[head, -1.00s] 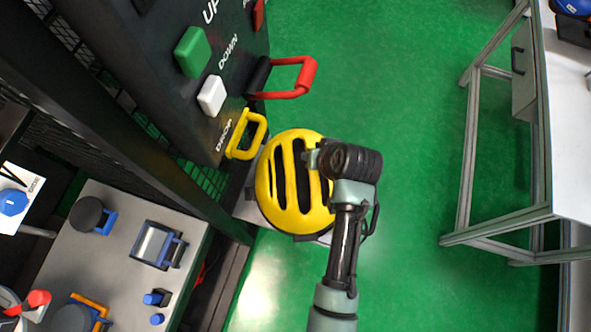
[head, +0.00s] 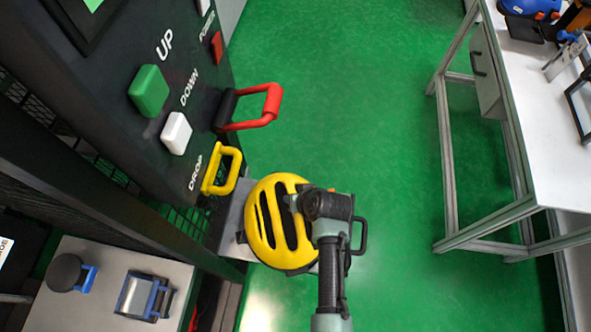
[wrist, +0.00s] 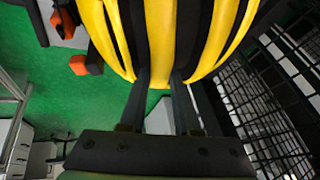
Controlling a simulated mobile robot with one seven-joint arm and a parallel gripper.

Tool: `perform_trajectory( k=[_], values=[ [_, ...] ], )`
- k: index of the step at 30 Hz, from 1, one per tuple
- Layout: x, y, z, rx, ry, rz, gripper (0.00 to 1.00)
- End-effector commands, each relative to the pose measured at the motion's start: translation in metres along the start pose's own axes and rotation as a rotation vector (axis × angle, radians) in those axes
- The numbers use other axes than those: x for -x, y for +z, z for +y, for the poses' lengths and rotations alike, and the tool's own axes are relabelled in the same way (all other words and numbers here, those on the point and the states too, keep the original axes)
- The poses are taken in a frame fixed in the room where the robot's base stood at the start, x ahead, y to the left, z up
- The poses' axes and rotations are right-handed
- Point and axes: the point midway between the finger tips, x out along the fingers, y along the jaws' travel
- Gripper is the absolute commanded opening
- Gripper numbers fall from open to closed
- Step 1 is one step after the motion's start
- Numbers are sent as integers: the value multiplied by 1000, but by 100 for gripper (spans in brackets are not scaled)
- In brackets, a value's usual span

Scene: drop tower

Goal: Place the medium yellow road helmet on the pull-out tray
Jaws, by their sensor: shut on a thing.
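The yellow road helmet (head: 268,235) with black vent slots is in my gripper (head: 300,205), whose fingers are mostly hidden in the head view. In the wrist view, my two gripper fingers (wrist: 165,100) are shut on the helmet (wrist: 161,30) at its near edge. The grey pull-out tray (head: 232,222) juts from the dark tower just below the yellow DROP handle. The helmet overlaps the tray's right part and hides much of it. I cannot tell whether the helmet touches the tray.
The yellow DROP handle (head: 222,171) and red handle (head: 262,105) stick out close to the helmet. The panel carries a green button (head: 149,91) and a white button (head: 176,133). A white workbench (head: 545,150) stands at right. Green floor (head: 350,100) lies open between.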

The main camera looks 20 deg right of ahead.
Motion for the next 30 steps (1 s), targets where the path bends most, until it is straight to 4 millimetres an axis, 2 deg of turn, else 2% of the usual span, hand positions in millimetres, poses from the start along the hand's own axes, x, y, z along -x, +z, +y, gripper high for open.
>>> perform_trajectory(
  k=[4, 5, 9, 18, 22, 26, 30],
  values=[
    [-3, 1, 1, 1, 0, 2, 0],
    [-3, 1, 0, 1, 0, 0, 36],
    [-2, 1, 0, 0, 0, -1, 61],
    [-2, 1, 1, 0, 1, -1, 61],
    [4, 0, 0, 0, 1, -1, 61],
    [21, 0, 0, -1, 0, 0, 61],
    [48, -1, 0, 0, 1, 1, 61]
  ],
)
